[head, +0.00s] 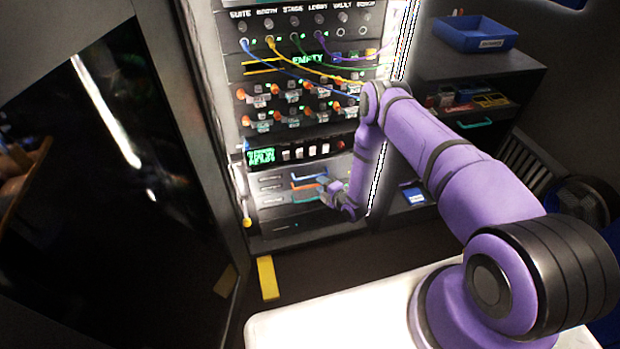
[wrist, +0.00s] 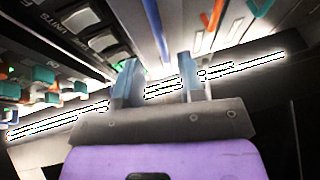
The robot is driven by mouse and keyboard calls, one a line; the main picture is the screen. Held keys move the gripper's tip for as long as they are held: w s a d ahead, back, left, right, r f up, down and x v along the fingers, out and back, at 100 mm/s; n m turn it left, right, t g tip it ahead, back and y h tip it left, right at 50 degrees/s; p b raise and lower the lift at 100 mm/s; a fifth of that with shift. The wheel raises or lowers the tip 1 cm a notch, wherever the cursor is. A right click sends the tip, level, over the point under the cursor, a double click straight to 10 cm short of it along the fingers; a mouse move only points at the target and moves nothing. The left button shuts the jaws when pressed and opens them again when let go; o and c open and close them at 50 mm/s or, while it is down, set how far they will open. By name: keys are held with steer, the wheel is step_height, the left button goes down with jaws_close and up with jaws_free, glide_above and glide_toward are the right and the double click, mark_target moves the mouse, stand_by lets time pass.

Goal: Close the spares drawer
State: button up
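No label reading "spares" is legible, so I cannot tell for sure which drawer is meant. The rack's low drawers (head: 272,188) carry blue, orange and teal handles; the blue handle (head: 308,176) and orange handle (head: 312,185) show beside my gripper. How far each drawer stands out is unclear. The right cabinet has a drawer (head: 455,117) with small items in it and a teal handle (head: 475,124); it looks pulled out. My gripper (head: 325,189) is in front of the rack drawers. In the wrist view my gripper (wrist: 158,78) has its fingers apart, with nothing visibly held.
Above the drawers, the rack panel (head: 290,105) has several knobs, switches and hanging coloured cables. A blue bin (head: 480,34) sits on the right cabinet. A dark glossy door (head: 95,170) stands at the left. Dark floor shows between the rack and the white surface (head: 330,320) near me.

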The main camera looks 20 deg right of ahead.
mark_target(311, 177)
steer(key=x, duration=0.6)
steer(key=shift+w+a+f, duration=0.1)
steer(key=shift+w, duration=0.25)
steer(key=shift+c, duration=0.3)
jaws_close()
